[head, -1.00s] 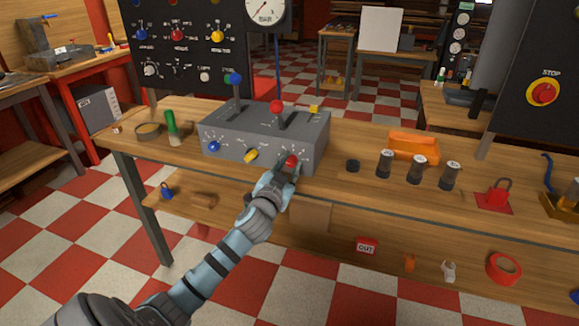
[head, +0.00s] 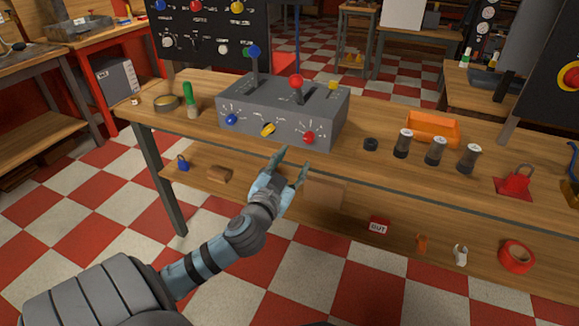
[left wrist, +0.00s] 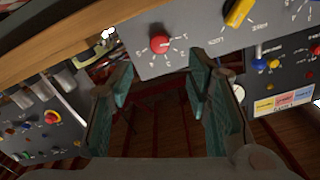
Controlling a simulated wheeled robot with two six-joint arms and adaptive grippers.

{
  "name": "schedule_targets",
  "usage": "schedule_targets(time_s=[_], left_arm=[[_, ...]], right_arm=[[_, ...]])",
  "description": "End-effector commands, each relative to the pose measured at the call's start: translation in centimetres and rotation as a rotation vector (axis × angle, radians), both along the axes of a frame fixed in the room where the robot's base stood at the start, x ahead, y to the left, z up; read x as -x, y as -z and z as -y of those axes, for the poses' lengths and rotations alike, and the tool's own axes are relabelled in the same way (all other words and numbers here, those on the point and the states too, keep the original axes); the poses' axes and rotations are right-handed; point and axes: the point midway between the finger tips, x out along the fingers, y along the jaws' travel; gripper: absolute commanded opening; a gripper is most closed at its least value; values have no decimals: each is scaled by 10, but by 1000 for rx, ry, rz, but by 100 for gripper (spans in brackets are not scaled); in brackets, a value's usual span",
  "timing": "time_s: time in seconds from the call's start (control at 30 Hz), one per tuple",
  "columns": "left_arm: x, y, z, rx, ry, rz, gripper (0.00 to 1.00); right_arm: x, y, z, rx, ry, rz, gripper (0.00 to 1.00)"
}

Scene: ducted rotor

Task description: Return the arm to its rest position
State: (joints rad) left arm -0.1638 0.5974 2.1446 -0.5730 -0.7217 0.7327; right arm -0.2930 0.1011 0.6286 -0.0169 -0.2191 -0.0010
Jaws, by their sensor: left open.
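My left gripper (head: 292,166) is open and empty in front of the workbench's front edge in the head view. It is just below and in front of the grey control box (head: 262,112), apart from it. The red knob (head: 309,138) on the box's front face is beyond the fingertips. In the left wrist view the two fingers (left wrist: 160,95) are spread with nothing between them. The red knob (left wrist: 159,44) shows above and beyond them there, with a yellow knob (left wrist: 238,12) to its right. My right gripper is in neither view.
The checkered floor in front is clear.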

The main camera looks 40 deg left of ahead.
Motion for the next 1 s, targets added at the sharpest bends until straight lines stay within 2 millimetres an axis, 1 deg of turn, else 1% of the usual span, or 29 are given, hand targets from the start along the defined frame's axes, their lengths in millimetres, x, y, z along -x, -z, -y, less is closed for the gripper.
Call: schedule_targets(time_s=[0.03,0.1,0.2,0.67,0.73,0.77,0.83,0.87,0.93,0.97,1.0], left_arm=[[8,1,3,-1,1,-3,44],[16,1,6,0,1,-1,44],[20,0,7,1,0,-1,44],[20,0,6,-1,-1,-1,44],[19,-1,8,-33,5,-8,44],[18,-1,12,-66,26,-17,44],[11,31,6,-135,51,-110,44],[10,52,0,-153,53,-161,44],[12,113,-16,-172,56,-300,44],[17,143,-23,-171,56,-366,44],[28,186,-31,-160,56,-456,44]], right_arm=[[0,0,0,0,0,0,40],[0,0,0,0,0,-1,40],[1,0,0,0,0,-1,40],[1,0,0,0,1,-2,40],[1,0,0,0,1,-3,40],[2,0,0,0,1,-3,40],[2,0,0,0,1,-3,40],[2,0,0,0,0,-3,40],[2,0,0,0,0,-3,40],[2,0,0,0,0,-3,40],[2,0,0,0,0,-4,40]])
